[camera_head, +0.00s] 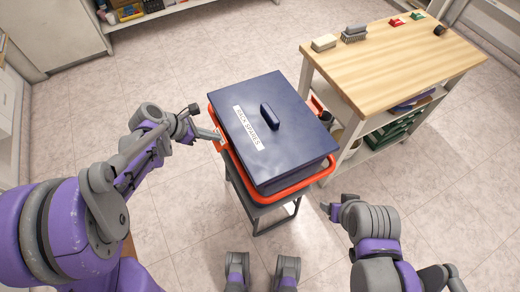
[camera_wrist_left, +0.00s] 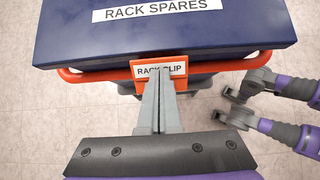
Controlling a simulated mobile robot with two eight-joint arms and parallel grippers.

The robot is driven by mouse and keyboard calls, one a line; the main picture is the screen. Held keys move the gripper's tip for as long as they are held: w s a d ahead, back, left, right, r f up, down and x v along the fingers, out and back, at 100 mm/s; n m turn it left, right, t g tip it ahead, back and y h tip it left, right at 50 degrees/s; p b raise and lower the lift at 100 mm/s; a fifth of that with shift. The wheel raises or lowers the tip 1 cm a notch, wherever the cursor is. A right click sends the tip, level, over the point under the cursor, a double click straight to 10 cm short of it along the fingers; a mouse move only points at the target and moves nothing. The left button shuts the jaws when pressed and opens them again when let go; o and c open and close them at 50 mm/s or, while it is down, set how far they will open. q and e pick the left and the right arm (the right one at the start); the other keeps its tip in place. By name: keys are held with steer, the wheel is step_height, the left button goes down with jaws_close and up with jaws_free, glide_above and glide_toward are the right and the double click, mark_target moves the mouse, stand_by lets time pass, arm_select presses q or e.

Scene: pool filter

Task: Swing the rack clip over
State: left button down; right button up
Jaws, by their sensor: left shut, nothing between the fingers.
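The rack clip (camera_wrist_left: 147,71) is an orange plate with a white RACK CLIP label, set at the orange rail (camera_wrist_left: 95,76) along the near side of the dark blue RACK SPARES box (camera_wrist_left: 200,37). In the head view the box (camera_head: 295,132) sits with its lid on inside the orange rail (camera_head: 300,186). My left gripper (camera_head: 217,136) is shut and empty. In the left wrist view its fingertips (camera_wrist_left: 158,82) overlap the middle of the clip and hide part of its label; contact cannot be told. My right gripper (camera_head: 331,209) is right of the stand, its fingers too small to read.
A grey stand (camera_head: 262,211) carries the box and rail. A wood-topped workbench (camera_head: 400,65) stands close at the right, with a block (camera_head: 324,42) and a brush (camera_head: 354,34) on top. Shelving is at the back left. The floor left of the stand is clear.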

arm_select(q)
steer(key=shift+w+d+r, duration=0.15)
steer(key=shift+w+d, duration=0.1)
steer(key=shift+d, duration=0.2)
steer(key=shift+w+d+r, duration=0.2)
steer(key=shift+w+d, duration=0.2)
steer(key=shift+d, duration=0.35)
stand_by(0.4)
steer(key=shift+w+d+r, duration=0.25)
steer(key=shift+w+d, duration=0.15)
steer(key=shift+d, duration=0.25)
steer(key=shift+w+d+r+p, duration=0.2)
steer(key=shift+w+d+p, duration=0.15)
steer(key=shift+d, duration=0.15)
stand_by(0.4)
